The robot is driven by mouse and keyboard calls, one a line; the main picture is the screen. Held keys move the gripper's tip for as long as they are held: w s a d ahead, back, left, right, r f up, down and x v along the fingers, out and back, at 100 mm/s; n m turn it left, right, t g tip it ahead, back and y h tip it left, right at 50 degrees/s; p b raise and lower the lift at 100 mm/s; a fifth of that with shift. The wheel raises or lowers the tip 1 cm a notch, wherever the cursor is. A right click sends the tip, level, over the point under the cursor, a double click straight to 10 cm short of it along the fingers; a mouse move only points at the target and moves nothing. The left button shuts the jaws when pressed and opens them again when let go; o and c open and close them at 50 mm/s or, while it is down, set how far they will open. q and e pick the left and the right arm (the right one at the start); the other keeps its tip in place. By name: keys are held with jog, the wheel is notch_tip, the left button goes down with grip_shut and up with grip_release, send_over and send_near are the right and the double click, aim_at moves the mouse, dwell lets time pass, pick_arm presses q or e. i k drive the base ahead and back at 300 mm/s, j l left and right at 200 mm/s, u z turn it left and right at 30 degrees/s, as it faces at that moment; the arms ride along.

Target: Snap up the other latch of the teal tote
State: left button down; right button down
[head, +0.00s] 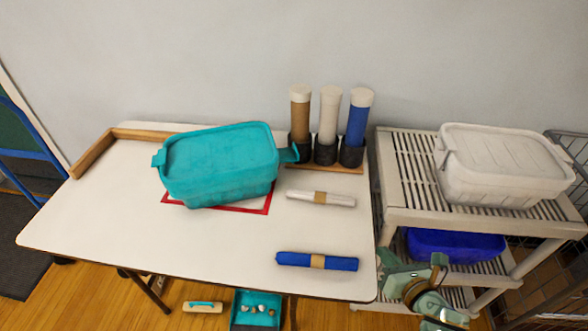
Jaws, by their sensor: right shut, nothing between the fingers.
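The teal tote (222,180) sits on the white table with its teal lid (222,148) on. A latch flap (288,154) sticks outward from its right end, close to the dark tube holders. At its left end a smaller latch (158,159) shows at the lid rim; its exact position is hard to tell. My right gripper (438,267) is at the lower right, beside the table's right edge and in front of the shelf rack, well away from the tote. It is shut and empty. My left gripper is out of view.
Three capped tubes (328,117) stand behind the tote's right end. A white roll (321,198) and a blue roll (317,261) lie on the table (200,244). Red tape (253,211) shows under the tote. The rack (404,180) holds a white tote (500,170) and a blue bin (455,244).

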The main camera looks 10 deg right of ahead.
aim_at(285, 154)
jog(key=i+j, duration=0.8)
jog(key=i, duration=0.05)
